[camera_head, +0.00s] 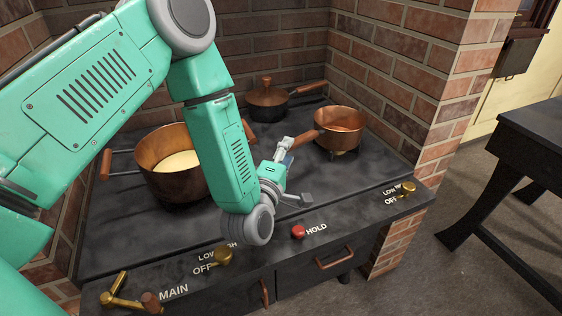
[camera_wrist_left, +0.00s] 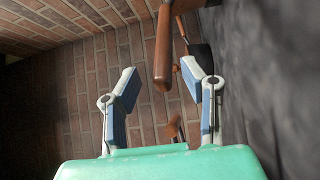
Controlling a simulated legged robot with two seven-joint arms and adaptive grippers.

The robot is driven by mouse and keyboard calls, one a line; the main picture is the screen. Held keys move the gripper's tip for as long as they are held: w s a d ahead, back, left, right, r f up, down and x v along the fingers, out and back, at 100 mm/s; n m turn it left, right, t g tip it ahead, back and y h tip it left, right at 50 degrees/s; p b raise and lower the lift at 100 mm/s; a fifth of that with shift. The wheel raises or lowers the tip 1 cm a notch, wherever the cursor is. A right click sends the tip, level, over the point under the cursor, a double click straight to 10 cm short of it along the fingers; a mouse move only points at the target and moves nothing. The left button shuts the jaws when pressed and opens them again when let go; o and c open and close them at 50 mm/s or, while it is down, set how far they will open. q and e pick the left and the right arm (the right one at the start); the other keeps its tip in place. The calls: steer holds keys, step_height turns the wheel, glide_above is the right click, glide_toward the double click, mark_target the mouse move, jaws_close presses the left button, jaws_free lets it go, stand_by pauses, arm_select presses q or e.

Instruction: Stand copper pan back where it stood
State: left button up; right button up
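A small copper pan (camera_head: 341,127) sits upright on the back right of the black stove top, its brown wooden handle (camera_head: 305,139) pointing left toward my left gripper. My left gripper (camera_head: 294,172) is just in front of that handle, with its fingers spread. In the left wrist view a wooden handle (camera_wrist_left: 163,48) hangs into the gap between the two open fingertips (camera_wrist_left: 163,85) and neither finger touches it visibly. The pan's body is mostly out of that view. My right gripper is not in view.
A large copper pot (camera_head: 174,188) with yellow contents stands left, partly behind my arm. A lidded dark pan (camera_head: 267,104) stands at the back. Brick walls (camera_head: 395,65) enclose the stove. Brass knobs (camera_head: 222,257) and a red HOLD button (camera_head: 298,231) line the front edge. A dark table (camera_head: 530,135) stands right.

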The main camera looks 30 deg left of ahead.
arm_select(q)
steer(key=shift+s+d+f, duration=0.1)
steer(key=shift+s+d, duration=0.1)
steer(key=shift+s, duration=0.95)
steer(key=shift+s+d+f, duration=0.1)
steer(key=shift+s+d, duration=0.05)
steer(key=shift+s, duration=1)
